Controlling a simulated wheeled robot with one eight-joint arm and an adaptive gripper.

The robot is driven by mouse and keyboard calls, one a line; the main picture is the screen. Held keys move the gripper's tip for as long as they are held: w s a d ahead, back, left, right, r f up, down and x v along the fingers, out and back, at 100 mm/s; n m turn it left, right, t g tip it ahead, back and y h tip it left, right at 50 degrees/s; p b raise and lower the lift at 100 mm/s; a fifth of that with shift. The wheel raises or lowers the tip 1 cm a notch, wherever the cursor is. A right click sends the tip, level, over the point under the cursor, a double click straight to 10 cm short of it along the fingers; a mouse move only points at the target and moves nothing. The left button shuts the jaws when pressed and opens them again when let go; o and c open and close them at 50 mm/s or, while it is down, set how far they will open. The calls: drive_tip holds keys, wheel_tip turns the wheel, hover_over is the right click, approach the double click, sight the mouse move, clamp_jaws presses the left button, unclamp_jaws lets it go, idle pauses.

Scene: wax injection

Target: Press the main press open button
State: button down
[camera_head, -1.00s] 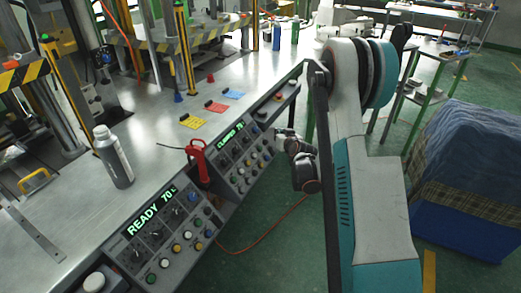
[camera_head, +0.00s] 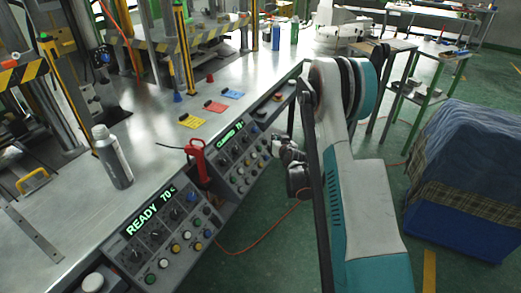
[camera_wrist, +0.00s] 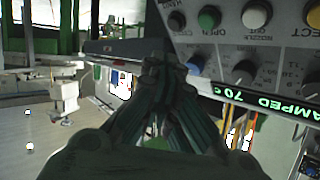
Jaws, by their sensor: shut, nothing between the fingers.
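In the wrist view the far control panel (camera_wrist: 285,55) is upside down, its display reading "…AMPED 70". A green button (camera_wrist: 209,17) sits by the label OPEN, between a black button (camera_wrist: 177,19) and a white one (camera_wrist: 255,14). My gripper (camera_wrist: 168,62) is shut and empty, with its tips close to the panel's edge and a blue button (camera_wrist: 196,64); contact cannot be told. The head view shows my gripper (camera_head: 275,149) beside the right end of the far panel (camera_head: 236,150). The near panel (camera_head: 165,235) reads READY 70. Which panel serves the main press cannot be told.
A red-handled tool (camera_head: 197,157) stands between the panels. A grey bottle (camera_head: 112,158) and colored cards (camera_head: 215,106) are on the metal table (camera_head: 150,125). A red cable (camera_head: 262,235) crosses the floor. A covered blue bin (camera_head: 460,180) stands at the right.

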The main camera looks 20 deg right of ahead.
sight(260, 148)
drive_tip(key=shift+w+a+f, duration=0.65)
drive_tip(key=shift+w+f, duration=0.2)
drive_tip(key=shift+f, duration=0.05)
drive_tip(key=shift+w+a+f, duration=0.65)
drive_tip(key=shift+w+f, duration=0.2)
drive_tip(key=shift+f, duration=0.05)
drive_tip(key=shift+w+a+f, duration=0.2)
drive_tip(key=shift+w+f, duration=0.05)
idle(0.4)
